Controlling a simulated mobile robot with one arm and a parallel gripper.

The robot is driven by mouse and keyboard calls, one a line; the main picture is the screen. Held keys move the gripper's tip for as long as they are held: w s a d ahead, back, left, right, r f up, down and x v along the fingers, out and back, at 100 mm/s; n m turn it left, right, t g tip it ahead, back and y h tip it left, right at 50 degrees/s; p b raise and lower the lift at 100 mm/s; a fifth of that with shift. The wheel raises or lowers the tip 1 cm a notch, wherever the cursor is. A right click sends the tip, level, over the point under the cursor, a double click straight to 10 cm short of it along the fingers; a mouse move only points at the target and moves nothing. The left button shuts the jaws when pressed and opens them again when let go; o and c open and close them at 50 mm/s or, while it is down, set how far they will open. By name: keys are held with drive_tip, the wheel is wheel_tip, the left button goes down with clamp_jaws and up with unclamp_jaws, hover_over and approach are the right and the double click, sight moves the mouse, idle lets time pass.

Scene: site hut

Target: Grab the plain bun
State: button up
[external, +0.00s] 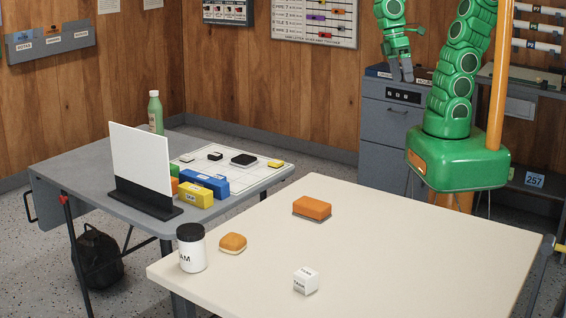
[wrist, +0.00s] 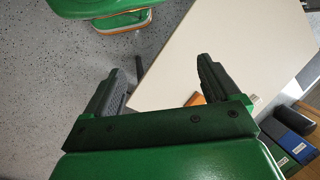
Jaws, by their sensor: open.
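A small rounded golden-brown bun (external: 232,242) with a paler lower edge lies on the cream table (external: 420,240), just right of a white jar with a black lid (external: 192,250). My gripper (external: 402,74) hangs at the back in the external view, high and well away from the bun, pointing down. In the wrist view my gripper (wrist: 160,66) has its two dark fingers wide apart with nothing between them. An orange-brown piece (wrist: 194,99) shows beside the right finger, partly hidden; I cannot tell which object it is.
An orange block with a grey underside (external: 312,208) lies behind and right of the bun. A white lettered cube (external: 306,281) stands near the front. A grey table (external: 75,155) at left carries a white panel (external: 141,158), coloured blocks and a green bottle (external: 155,112). The cream table's right side is clear.

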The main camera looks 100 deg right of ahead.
sight(238, 234)
drive_tip(key=w+a+r+m+y, duration=0.1)
drive_tip(key=w+a+y, duration=0.25)
drive_tip(key=a, duration=0.35)
drive_tip(key=w+a+r+m+g+y, duration=0.1)
drive_tip(key=w+a+r+y, duration=0.1)
drive_tip(key=w+a, duration=0.45)
drive_tip(key=w+a+r+y, duration=0.1)
drive_tip(key=w+a+y, duration=0.2)
drive_tip(key=a, duration=0.6)
drive_tip(key=w+a+m+t+y, duration=0.2)
drive_tip(key=w+a+m+y, duration=0.45)
drive_tip(key=w, duration=0.75)
drive_tip(key=w+a+f+m+t+h, duration=0.25)
drive_tip(key=w+f+m+t, duration=0.35)
drive_tip(key=w+f+m, duration=0.5)
drive_tip(key=w+d+f+m+t+h, duration=0.1)
drive_tip(key=w+d+f+m, duration=0.1)
drive_tip(key=f, duration=0.5)
drive_tip(key=w+d+f+m+t+h, duration=0.1)
drive_tip(key=w+f, duration=0.3)
drive_tip(key=f, duration=0.4)
drive_tip(key=w+d+f+m+t+h, duration=0.1)
drive_tip(key=w+d+f+m+h, duration=0.1)
drive_tip(key=f, duration=0.5)
drive_tip(key=shift+w+d+f+m, duration=0.35)
drive_tip(key=shift+w+d+m, duration=0.35)
drive_tip(key=shift+w, duration=0.15)
drive_tip(key=shift+w+x, duration=0.2)
drive_tip(key=shift+x, duration=3.75)
